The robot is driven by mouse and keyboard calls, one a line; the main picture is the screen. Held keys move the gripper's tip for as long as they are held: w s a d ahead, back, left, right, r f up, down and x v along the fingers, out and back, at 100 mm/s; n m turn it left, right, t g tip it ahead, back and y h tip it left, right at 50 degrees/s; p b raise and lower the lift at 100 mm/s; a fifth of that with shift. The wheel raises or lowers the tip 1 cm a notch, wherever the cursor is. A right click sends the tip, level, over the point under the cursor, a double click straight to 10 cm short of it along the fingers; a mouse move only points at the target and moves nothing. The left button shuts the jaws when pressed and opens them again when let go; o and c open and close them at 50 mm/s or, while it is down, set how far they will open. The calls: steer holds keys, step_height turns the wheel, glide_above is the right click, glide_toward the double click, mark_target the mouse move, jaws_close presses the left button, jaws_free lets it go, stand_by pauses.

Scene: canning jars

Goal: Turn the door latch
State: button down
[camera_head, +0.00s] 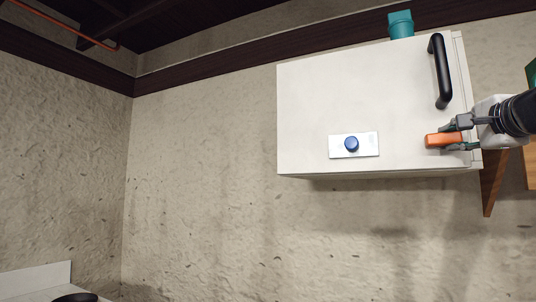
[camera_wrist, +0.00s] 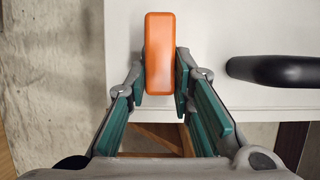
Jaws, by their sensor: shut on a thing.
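The door latch is an orange bar (camera_head: 445,140) at the lower right of a white cabinet door (camera_head: 310,105). In the head view it lies roughly level, pointing left. The orange latch (camera_wrist: 159,54) also shows at the top of the wrist view, where it runs up and down the picture. My gripper (camera_head: 462,136) reaches in from the right and is shut on the latch. In the wrist view its two green-padded fingers (camera_wrist: 160,80) stand on either side of the latch's lower part.
A black door handle (camera_head: 440,72) stands above the latch; it shows right of my gripper in the wrist view (camera_wrist: 272,70). A blue knob (camera_head: 351,144) sits on a plate on the door. A teal object (camera_head: 400,24) is on top. A wooden bracket (camera_head: 493,180) is below right.

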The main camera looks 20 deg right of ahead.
steer(key=shift+f, duration=0.1)
stand_by(0.4)
steer(key=c, duration=1.4)
jaws_free()
steer(key=v, duration=1.2)
